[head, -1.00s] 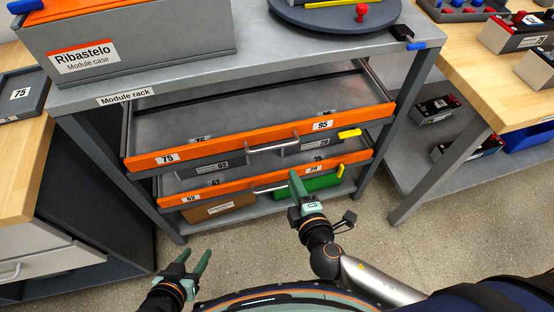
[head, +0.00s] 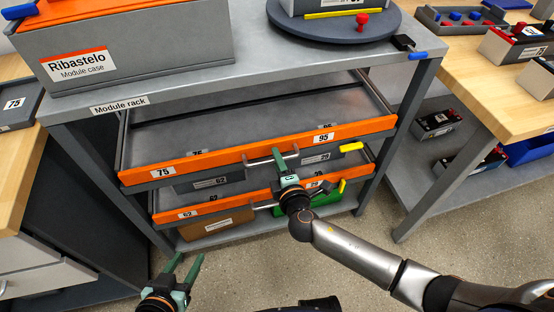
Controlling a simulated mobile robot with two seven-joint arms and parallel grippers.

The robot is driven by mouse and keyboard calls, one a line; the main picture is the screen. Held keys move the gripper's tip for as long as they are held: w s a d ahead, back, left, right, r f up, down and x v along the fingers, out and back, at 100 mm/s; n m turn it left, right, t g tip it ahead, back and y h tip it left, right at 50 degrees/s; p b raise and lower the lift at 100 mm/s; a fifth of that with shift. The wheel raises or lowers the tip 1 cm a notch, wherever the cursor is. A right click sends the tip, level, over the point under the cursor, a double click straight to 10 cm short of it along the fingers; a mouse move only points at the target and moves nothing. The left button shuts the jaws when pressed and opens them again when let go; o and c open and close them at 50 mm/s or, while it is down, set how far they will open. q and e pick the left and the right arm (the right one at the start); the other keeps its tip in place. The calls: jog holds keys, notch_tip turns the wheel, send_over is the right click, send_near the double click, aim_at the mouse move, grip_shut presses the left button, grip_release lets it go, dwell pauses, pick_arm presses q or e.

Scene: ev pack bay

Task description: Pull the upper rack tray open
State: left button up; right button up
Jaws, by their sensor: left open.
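The upper rack tray (head: 225,160) is grey with an orange front labelled 75 and 95 and a light bar handle (head: 258,161). Its grey floor shows over the front; I cannot tell how far out it stands. My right gripper (head: 279,158) is at the right part of this handle, its green fingertip overlapping the bar. I see it edge-on, so whether it grips the bar is unclear. My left gripper (head: 185,268) is open and empty, low in front of the rack and apart from it.
The lower tray (head: 235,203) has an orange front just below, partly hidden by my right gripper. The module rack top (head: 190,82) bears a module case (head: 130,50) and a round turntable (head: 300,22). A wooden bench (head: 480,85) stands at right. Floor before the rack is clear.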

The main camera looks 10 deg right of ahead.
jog(key=shift+w, duration=0.25)
grip_shut()
dwell(1.4)
